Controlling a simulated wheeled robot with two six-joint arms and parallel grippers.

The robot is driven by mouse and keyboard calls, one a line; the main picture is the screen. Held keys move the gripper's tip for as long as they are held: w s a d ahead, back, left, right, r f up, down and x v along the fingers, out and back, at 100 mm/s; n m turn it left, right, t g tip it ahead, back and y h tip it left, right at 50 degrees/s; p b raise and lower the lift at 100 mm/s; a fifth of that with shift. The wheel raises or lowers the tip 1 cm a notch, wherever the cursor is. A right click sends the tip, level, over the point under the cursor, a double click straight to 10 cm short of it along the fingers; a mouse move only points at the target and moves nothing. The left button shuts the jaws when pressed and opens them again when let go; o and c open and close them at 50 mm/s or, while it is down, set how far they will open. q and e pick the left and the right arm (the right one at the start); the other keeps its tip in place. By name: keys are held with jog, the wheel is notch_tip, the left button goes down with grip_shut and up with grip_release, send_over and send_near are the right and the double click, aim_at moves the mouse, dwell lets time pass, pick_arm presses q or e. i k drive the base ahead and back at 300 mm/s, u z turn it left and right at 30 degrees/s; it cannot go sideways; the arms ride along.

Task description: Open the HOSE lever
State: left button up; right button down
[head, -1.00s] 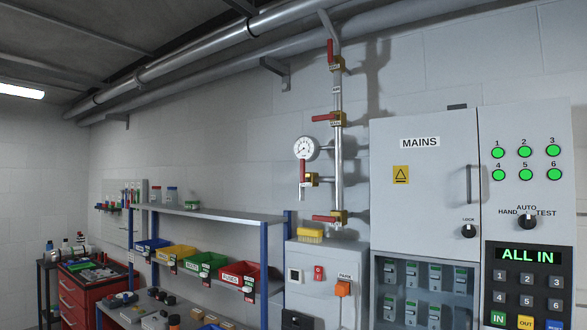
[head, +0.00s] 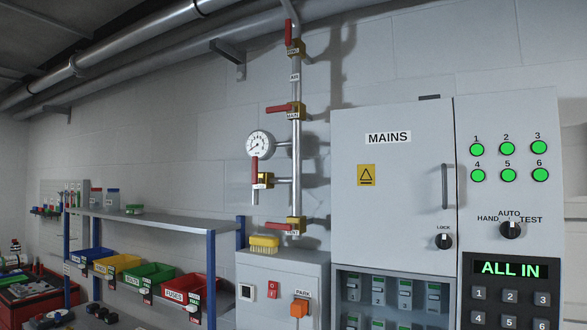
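Several brass valves with red levers sit on a vertical pipe (head: 296,150) on the wall. The top lever (head: 289,32) points up along the pipe. The second lever (head: 279,108) and the bottom lever (head: 279,226) stick out to the left, across the pipe. A side-branch valve (head: 264,180) below the pressure gauge (head: 260,144) has an upright red lever (head: 255,170), across its horizontal branch. The valve tags are too small to read surely, so I cannot tell for certain which is HOSE. Neither of my grippers is in view.
A grey box (head: 262,263) with a yellow brush (head: 264,241) on top stands below the valves. The MAINS cabinet (head: 392,210) is close on their right. A shelf (head: 150,215) with coloured bins is at the left.

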aim_at(255, 181)
jog(key=z, duration=0.15)
jog(key=i, duration=0.7)
jog(key=u, duration=0.8)
jog(key=i, duration=0.6)
jog(key=u, duration=0.7)
